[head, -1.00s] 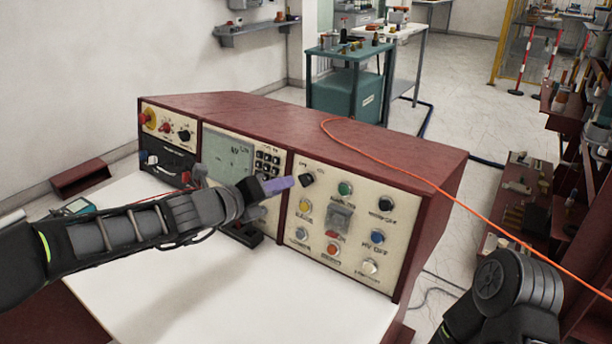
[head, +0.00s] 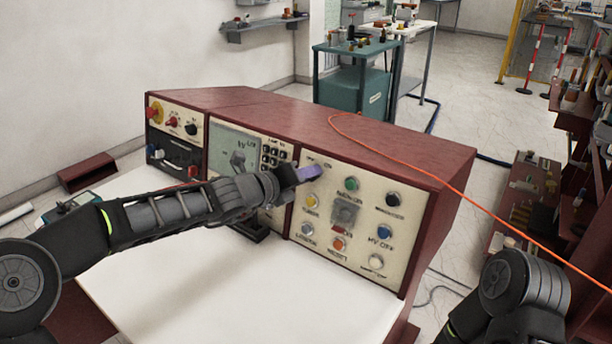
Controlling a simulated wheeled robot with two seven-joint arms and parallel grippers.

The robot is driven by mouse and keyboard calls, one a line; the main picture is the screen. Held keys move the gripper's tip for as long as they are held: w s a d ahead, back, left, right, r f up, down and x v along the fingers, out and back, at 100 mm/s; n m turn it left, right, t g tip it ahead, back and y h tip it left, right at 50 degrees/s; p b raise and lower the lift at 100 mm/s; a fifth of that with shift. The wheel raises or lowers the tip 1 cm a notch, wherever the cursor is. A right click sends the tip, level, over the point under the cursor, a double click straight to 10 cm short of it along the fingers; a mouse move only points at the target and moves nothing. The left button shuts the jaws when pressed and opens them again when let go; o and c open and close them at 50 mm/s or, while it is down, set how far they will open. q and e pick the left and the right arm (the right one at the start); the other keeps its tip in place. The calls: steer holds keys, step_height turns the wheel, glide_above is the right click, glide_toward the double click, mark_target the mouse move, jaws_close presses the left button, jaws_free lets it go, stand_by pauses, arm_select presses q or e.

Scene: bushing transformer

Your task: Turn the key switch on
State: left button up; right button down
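The control console (head: 400,146) is a dark red box with cream front panels. Its right panel (head: 373,218) carries several coloured buttons. The key switch is at that panel's upper left, under small printed labels (head: 318,162), and is hidden behind my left gripper. My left gripper (head: 310,173), with purple fingertips, is at that spot, touching or very close to the panel. Its fingers overlap in this view, so I cannot tell how far apart they are. My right arm shows at the lower right, but its gripper is out of view.
A white worktop (head: 190,270) lies clear in front of the console. An orange cable (head: 440,188) runs over the console top and down to the right. Close to my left gripper are a green button (head: 351,184) and a yellow button (head: 312,200). A shelf rack stands at the far right.

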arm_select(q)
jaws_close()
stand_by(0.6)
